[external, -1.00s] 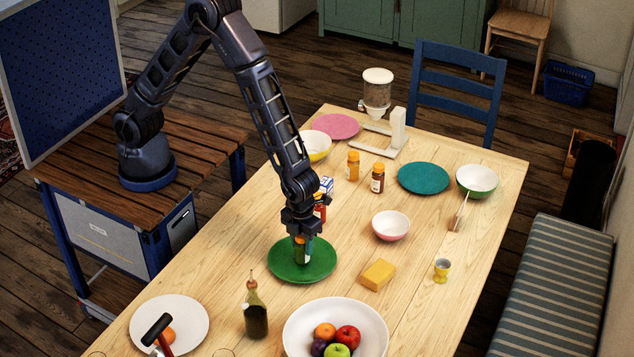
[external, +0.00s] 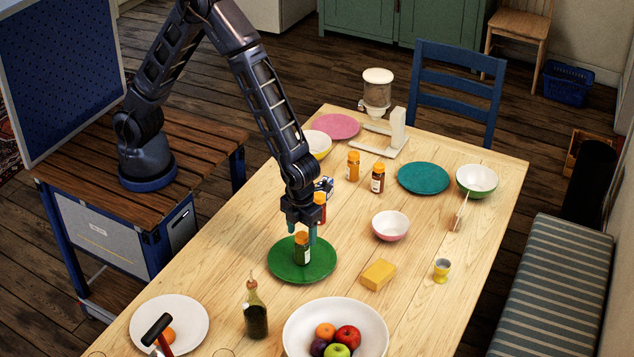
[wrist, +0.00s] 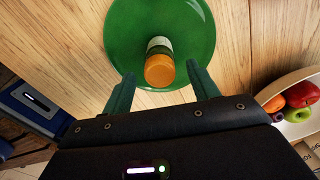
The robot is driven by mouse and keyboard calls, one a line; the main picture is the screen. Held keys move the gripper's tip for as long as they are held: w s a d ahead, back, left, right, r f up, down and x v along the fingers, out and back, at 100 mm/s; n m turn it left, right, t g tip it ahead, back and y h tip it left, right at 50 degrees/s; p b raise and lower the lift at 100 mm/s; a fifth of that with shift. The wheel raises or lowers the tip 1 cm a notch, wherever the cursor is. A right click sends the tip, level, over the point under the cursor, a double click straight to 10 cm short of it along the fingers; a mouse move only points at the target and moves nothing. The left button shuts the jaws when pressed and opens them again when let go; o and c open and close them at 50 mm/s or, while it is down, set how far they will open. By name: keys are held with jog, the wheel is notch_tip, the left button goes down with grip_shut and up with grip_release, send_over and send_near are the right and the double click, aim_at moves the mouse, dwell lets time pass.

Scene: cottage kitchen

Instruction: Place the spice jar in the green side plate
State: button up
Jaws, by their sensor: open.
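A spice jar with an orange lid and dark green contents (external: 302,249) stands upright on the green side plate (external: 283,268). In the wrist view the jar (wrist: 159,62) shows lid-first on the green plate (wrist: 196,30). My gripper (external: 302,230) is open and empty just above the jar. In the wrist view its two fingers (wrist: 158,85) are spread on either side of the lid, apart from it.
A fruit bowl (external: 293,342) and an oil bottle (external: 256,315) stand near the plate's front side. A yellow sponge (external: 378,274) lies to the right. Another orange-lidded jar (external: 319,200) stands close behind my gripper.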

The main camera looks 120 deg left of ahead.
notch_tip(320, 180, up, 8)
jog(key=shift+f, duration=0.1)
jog(key=s+a+r+n+t, duration=0.1)
jog(key=s+r+n, duration=0.4)
jog(key=s+r, duration=0.3)
jog(key=s+a+r+n+t, duration=0.15)
jog(key=s+r+n, duration=0.25)
jog(key=s+r, duration=0.5)
jog(key=s+r+n+t, duration=0.1)
jog(key=s+r+n, duration=0.3)
jog(key=s, duration=0.5)
jog(key=s+a+r+n+t, duration=0.1)
jog(key=s+r+n, duration=0.4)
jog(key=s, duration=0.5)
jog(key=n, duration=0.2)
jog(key=shift+a+n, duration=0.25)
jog(key=shift+n, duration=0.05)
